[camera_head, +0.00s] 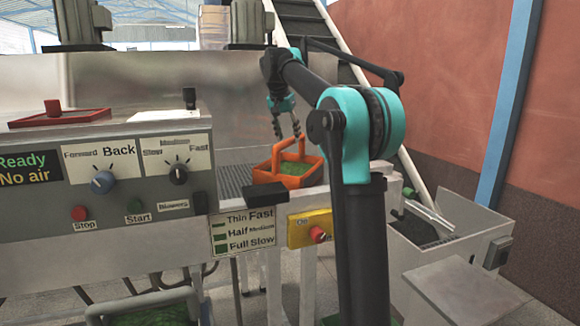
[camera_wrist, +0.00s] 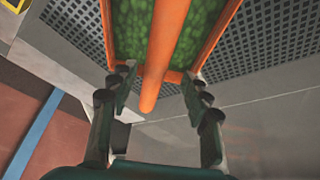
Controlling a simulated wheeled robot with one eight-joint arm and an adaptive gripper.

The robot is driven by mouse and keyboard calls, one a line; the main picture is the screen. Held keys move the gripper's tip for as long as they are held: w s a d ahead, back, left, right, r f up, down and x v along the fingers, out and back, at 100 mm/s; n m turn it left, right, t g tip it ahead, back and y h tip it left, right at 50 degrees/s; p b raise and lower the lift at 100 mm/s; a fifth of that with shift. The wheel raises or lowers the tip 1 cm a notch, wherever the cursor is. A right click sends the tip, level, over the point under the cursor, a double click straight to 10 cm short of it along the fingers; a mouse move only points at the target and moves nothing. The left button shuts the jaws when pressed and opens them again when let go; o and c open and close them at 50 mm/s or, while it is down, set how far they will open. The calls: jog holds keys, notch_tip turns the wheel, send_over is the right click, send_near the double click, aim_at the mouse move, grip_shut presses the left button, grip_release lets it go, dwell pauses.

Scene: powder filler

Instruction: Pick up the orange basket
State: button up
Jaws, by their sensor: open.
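The orange basket (camera_head: 290,178) stands on a metal grate at the right end of the machine in the head view. It has an upright orange handle and green contents. In the wrist view the handle (camera_wrist: 162,60) runs down the middle, with the green contents (camera_wrist: 132,30) on both sides of it. My gripper (camera_head: 284,120) is just above the basket in the head view, pointing down. In the wrist view my gripper (camera_wrist: 160,88) is open, with one finger on each side of the handle's line. I cannot tell whether either finger touches the handle.
The grate (camera_wrist: 258,40) around the basket is clear. A black box (camera_head: 265,194) sits on the edge in front of the basket. The control panel (camera_head: 110,175) with knobs and buttons is to the left. A yellow stop box (camera_head: 309,228) is below, and a conveyor (camera_head: 305,25) rises behind.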

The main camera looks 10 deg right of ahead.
jog(key=x, duration=0.6)
jog(key=shift+s+d+f, duration=0.2)
jog(key=shift+s+f, duration=0.05)
jog(key=shift+f, duration=0.15)
jog(key=shift+c, duration=0.3)
grip_shut()
